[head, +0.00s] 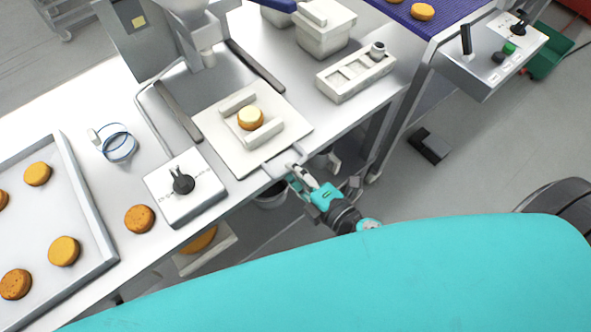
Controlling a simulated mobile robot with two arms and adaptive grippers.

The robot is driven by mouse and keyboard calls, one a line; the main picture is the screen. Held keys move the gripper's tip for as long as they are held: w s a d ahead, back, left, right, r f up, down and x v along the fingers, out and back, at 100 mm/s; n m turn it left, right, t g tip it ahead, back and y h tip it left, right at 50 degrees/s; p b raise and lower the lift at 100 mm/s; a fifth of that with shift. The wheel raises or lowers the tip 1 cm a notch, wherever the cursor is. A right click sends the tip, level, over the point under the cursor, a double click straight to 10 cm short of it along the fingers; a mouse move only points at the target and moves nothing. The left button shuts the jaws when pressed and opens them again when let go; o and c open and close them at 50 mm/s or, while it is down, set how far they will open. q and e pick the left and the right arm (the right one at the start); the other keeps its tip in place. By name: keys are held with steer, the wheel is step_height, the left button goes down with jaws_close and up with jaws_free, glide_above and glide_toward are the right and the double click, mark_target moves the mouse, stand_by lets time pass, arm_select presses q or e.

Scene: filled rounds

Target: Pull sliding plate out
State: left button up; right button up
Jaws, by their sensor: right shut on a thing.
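The sliding plate (215,127) is a white square plate on two dark rails under the filling machine, near the front edge of the table. A golden round (250,118) sits on it between two pale raised blocks. A light handle (279,166) sticks out from the plate's front side. My right gripper (295,171), with a teal body, is shut on this handle at the table edge. The fingertips are small, so the exact hold is hard to see. My left gripper is out of view.
A tray (86,207) with several rounds lies at the left, with a loose round (139,219) beside it. A control box with a black knob (183,184) stands left of the plate. A white slotted holder (355,75) stands at the right.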

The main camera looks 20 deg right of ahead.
jaws_close()
steer(key=shift+s+d+f, duration=0.1)
steer(key=shift+s+d, duration=0.2)
steer(key=shift+s, duration=0.6)
steer(key=o, duration=0.7)
jaws_free()
steer(key=shift+s+d, duration=0.1)
steer(key=v, duration=1.2)
